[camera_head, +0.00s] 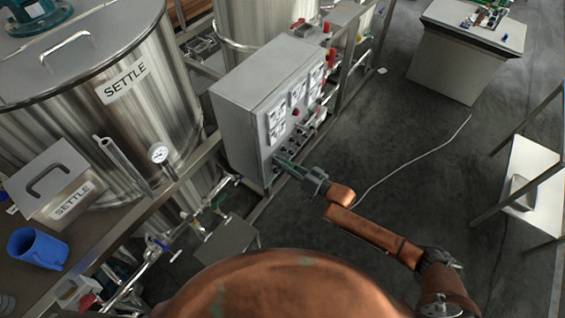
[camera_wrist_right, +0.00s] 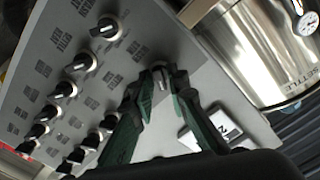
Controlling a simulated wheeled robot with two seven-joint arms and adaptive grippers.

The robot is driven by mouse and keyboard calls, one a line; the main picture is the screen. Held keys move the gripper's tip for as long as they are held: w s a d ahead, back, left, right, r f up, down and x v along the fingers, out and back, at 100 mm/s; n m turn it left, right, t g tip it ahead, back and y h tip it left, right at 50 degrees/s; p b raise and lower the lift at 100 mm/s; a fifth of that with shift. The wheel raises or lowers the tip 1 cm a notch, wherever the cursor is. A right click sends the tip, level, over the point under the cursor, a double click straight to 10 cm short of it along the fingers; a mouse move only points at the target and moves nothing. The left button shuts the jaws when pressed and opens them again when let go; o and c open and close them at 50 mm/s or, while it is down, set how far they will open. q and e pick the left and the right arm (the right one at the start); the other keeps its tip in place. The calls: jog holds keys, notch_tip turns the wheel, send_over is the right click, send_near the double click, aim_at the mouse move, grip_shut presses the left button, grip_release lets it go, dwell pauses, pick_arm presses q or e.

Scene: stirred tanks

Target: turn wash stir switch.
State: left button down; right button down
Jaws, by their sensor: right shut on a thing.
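A grey control cabinet (camera_head: 243,112) stands in the middle of the head view. Its front carries display panels and rows of black rotary switches. My right gripper (camera_head: 283,162) reaches its lower front in the head view. In the right wrist view, the green fingers of my right gripper (camera_wrist_right: 160,82) are closed around one switch knob (camera_wrist_right: 160,68) at the end of a row. Other black knobs (camera_wrist_right: 106,27) sit beside it on the grey panel (camera_wrist_right: 140,35). The fingers partly hide the held knob, and its label cannot be read. My left gripper is not in view.
A large steel tank (camera_head: 120,110) marked SETTLE stands at left. A hose (camera_head: 415,155) lies on open floor at right, near a shelf (camera_head: 530,185).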

jog(key=c, duration=2.1)
grip_release()
jog(key=shift+s+a, duration=0.1)
jog(key=shift+a, duration=0.05)
jog(key=shift+d, duration=0.2)
jog(key=v, duration=1.1)
jog(key=shift+s+d, duration=0.25)
